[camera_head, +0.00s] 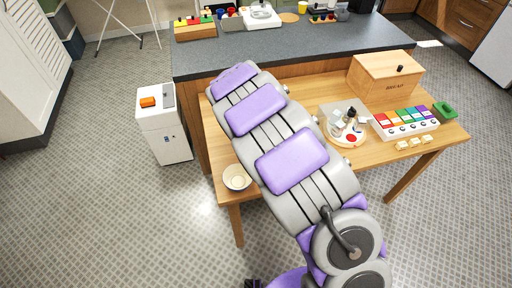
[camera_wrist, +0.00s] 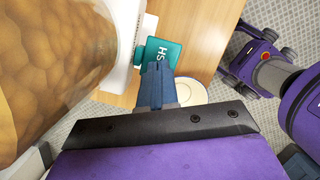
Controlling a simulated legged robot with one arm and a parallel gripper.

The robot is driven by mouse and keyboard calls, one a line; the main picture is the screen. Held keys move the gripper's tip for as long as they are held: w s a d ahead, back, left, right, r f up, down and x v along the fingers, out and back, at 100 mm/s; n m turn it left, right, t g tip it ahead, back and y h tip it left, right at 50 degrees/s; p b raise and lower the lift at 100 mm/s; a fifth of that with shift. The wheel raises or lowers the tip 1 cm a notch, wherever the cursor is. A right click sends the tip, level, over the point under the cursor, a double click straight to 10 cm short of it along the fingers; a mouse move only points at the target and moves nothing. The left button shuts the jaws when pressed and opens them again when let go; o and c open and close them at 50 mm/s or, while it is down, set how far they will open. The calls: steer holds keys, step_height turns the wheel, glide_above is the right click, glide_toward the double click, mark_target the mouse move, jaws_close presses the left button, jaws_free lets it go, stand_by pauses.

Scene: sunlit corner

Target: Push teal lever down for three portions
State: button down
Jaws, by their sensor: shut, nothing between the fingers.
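The teal lever (camera_wrist: 155,52), with the letters "HS" showing, sticks out from a white body (camera_wrist: 121,40) in the wrist view. My gripper (camera_wrist: 159,72) is shut and empty, its fingertips overlapping the lever's lower edge in the picture. I cannot tell whether they touch it. A large brown, bumpy mass (camera_wrist: 50,70) fills the left of the wrist view beside the white body. A pale round bowl (camera_wrist: 192,92) shows partly behind the fingers; a bowl (camera_head: 237,178) also stands at the table's left front corner in the head view. The lever and gripper are hidden behind my arm there.
A dark counter (camera_head: 340,42) stands behind. A white bin (camera_head: 164,130) stands left, with open floor in front.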

steer(key=shift+f, duration=0.1)
stand_by(0.3)
steer(key=shift+s+f+p, duration=0.1)
steer(key=shift+f+p, duration=0.5)
steer(key=shift+f, duration=0.1)
steer(key=shift+s+a+r+p, duration=0.25)
steer(key=shift+s+a+p, duration=0.25)
steer(key=shift+a, duration=0.1)
steer(key=shift+s+a+r+p, duration=0.25)
steer(key=shift+s+a+p, duration=0.15)
steer(key=shift+a+p, duration=0.15)
steer(key=p+v, duration=0.3)
steer(key=v, duration=1.4)
steer(key=shift+a, duration=0.3)
steer(key=shift+d, duration=0.1)
